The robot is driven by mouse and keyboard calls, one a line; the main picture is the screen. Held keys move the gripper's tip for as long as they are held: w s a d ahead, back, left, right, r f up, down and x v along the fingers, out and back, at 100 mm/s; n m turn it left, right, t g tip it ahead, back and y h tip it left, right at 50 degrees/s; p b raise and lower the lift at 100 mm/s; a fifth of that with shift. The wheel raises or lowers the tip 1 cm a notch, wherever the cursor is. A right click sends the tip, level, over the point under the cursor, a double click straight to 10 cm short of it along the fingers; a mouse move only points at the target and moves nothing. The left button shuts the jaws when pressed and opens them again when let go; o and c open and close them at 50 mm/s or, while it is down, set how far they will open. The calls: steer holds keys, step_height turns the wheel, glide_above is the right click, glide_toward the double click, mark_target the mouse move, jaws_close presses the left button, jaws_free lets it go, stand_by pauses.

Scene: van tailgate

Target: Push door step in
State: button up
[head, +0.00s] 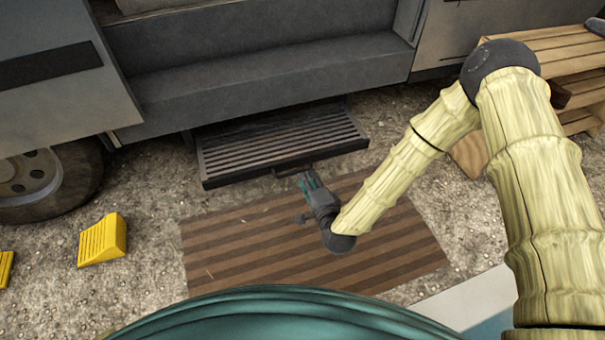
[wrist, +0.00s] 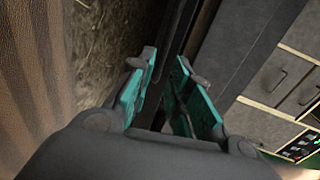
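The door step (head: 280,143) is a dark ribbed metal tread standing out from under the van's door sill. A small handle (head: 293,168) sits at the middle of its front edge. My gripper (head: 304,178) points at the front edge, at or very near this handle; contact cannot be made out. In the wrist view, my gripper's teal fingers (wrist: 167,70) are apart, with a dark bar, apparently part of the step, showing in the gap between and beyond them.
A brown striped mat (head: 225,255) lies on gravel before the step. Yellow wheel chocks (head: 102,240) and the van's wheel (head: 40,180) are at left. Wooden slatted furniture (head: 565,45) stands at right. The van's sill (head: 270,80) overhangs the step's rear.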

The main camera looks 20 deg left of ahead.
mark_target(303, 170)
steer(key=shift+b+x, duration=1.1)
steer(key=shift+x, duration=1.75)
jaws_close()
